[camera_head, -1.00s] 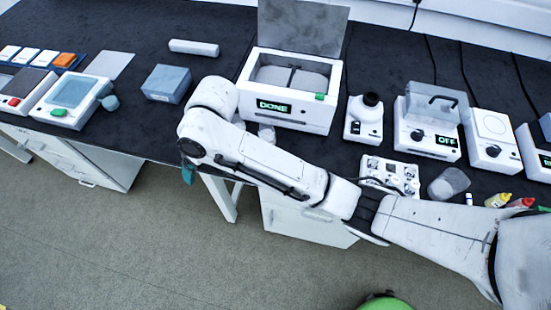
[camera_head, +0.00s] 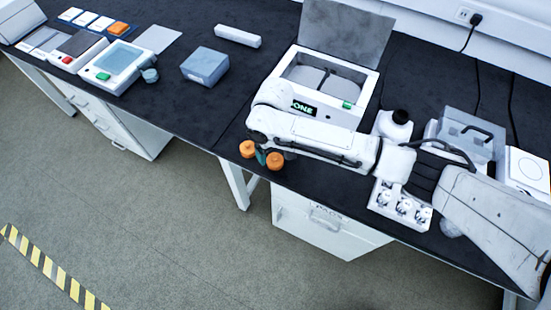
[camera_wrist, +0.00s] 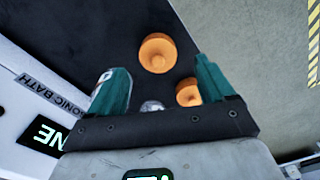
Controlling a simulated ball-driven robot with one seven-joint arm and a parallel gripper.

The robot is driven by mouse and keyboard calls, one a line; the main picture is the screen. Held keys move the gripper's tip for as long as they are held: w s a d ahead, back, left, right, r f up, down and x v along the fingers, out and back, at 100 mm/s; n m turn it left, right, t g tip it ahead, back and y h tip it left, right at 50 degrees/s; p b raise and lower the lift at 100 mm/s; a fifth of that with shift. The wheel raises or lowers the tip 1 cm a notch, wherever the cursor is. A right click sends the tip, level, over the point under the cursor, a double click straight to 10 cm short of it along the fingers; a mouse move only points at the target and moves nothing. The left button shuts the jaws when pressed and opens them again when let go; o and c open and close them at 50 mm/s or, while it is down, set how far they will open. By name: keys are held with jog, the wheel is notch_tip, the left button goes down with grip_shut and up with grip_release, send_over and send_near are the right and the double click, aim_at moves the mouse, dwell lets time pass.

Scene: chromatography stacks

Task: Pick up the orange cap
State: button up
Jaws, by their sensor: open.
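Two round orange caps stand close together near the table's front edge. In the head view the left cap (camera_head: 247,149) and the right cap (camera_head: 275,161) flank the teal fingertips of my gripper (camera_head: 261,157). In the wrist view my gripper (camera_wrist: 163,82) is open and empty, its two teal fingers wide apart. One cap (camera_wrist: 157,52) shows beyond the fingertips, roughly midway between them. The other cap (camera_wrist: 188,92) lies nearer, beside the right finger and partly hidden by the gripper's body. I cannot tell the height of the fingers above the table.
The white sonic bath (camera_head: 295,128) with its lid up stands just behind my arm. A small clear object (camera_wrist: 152,106) shows low between the fingers. A white block with several round wells (camera_head: 384,203) is to the right.

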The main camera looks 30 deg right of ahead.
aim_at(275, 157)
jog(key=shift+d+f, duration=0.1)
jog(key=shift+f, duration=2.3)
jog(key=shift+c, duration=0.4)
jog(key=c, duration=1)
jog(key=shift+r, duration=0.1)
